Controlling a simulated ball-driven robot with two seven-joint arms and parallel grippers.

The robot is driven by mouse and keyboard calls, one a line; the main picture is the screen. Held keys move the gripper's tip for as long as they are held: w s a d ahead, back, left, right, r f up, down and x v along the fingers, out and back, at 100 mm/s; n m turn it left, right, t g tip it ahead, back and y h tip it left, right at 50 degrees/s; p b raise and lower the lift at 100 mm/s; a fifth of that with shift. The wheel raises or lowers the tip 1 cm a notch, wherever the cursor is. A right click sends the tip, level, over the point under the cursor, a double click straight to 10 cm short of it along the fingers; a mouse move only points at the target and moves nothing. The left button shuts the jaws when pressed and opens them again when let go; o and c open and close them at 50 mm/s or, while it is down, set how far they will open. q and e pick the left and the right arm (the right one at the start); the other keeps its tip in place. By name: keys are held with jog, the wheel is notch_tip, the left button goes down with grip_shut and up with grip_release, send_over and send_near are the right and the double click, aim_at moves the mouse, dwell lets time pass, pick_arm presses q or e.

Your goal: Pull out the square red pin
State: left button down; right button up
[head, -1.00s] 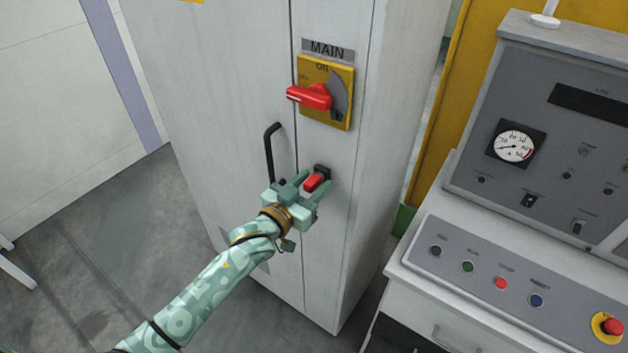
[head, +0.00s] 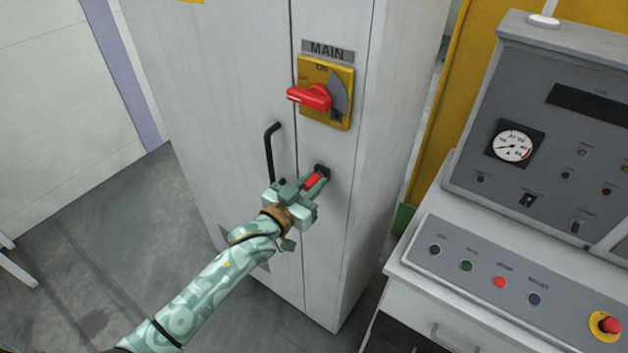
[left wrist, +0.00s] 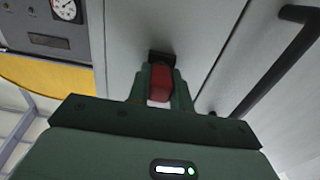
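The square red pin (head: 313,180) sits in a black socket (head: 322,169) on the grey cabinet front, below the red switch handle. It also shows in the left wrist view (left wrist: 160,86), with the black socket (left wrist: 161,57) just beyond it. My left gripper (head: 316,179) reaches the pin from the lower left. In the left wrist view its two fingers (left wrist: 161,76) lie against both sides of the pin, shut on it. The pin's inner end is hidden in the socket. My right gripper is in neither view.
A black door handle (head: 269,152) stands out left of the pin. The red rotary switch (head: 310,97) on its yellow plate is above, under the MAIN label. A control desk (head: 480,270) with buttons and a gauge is to the right.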

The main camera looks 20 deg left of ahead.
aim_at(306, 189)
pick_arm(q)
jog(key=shift+p+v, duration=0.8)
jog(key=shift+v, duration=0.5)
jog(key=shift+p+v, duration=0.85)
jog(key=shift+v, duration=0.9)
